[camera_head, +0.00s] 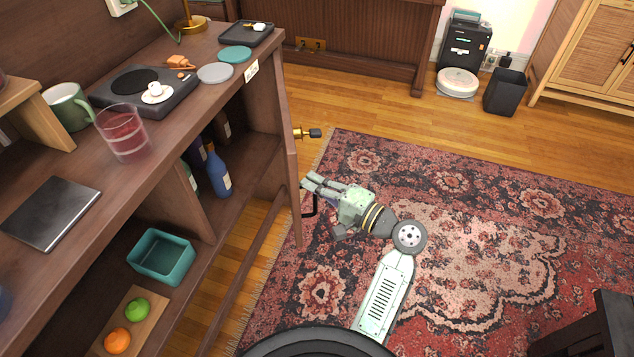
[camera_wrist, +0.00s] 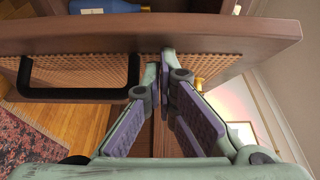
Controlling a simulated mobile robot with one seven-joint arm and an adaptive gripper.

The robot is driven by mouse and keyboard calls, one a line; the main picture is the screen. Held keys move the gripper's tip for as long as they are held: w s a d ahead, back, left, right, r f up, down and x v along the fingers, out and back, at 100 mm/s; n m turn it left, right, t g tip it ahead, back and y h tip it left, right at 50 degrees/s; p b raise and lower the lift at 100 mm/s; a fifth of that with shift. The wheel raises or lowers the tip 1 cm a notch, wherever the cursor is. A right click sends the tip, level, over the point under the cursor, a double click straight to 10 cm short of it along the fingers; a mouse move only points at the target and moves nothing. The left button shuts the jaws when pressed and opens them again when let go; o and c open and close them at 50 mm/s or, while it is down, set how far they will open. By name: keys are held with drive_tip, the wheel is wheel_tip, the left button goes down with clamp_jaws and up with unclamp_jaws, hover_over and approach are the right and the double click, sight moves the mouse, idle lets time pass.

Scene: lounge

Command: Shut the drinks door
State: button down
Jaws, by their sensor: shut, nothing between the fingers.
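The drinks door (camera_head: 291,150) stands open and is seen nearly edge-on in the head view. Its outer face with a woven cane panel (camera_wrist: 60,72) spans the wrist view. A black bar handle (camera_wrist: 78,93) is on that face, left of my fingers; it also shows in the head view (camera_head: 311,208). My gripper (camera_head: 306,183) is on the outer side of the door, fingers pointing at it. In the wrist view my fingertips (camera_wrist: 167,62) are together and empty, at or very close to the panel beside the handle; contact is unclear. A blue bottle (camera_head: 218,173) stands inside the cabinet.
The counter (camera_head: 185,105) carries a glass (camera_head: 123,133), a green mug (camera_head: 68,107) and coasters. A teal bin (camera_head: 162,257) sits on the lower shelf. A small brass and black piece (camera_head: 307,133) is beyond the door. The rug (camera_head: 480,230) beside my arm is mostly clear.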

drive_tip(key=a+m+t+h+p, duration=0.2)
drive_tip(key=a+t+h+p, duration=0.1)
drive_tip(key=a, duration=1.8)
drive_tip(key=shift+a+m+p, duration=0.4)
drive_tip(key=shift+p, duration=0.5)
drive_tip(key=shift+a+r, duration=0.2)
drive_tip(key=shift+a, duration=0.05)
wheel_tip(320, 180, up, 10)
drive_tip(key=shift+d, duration=0.3)
drive_tip(key=shift+r, duration=0.1)
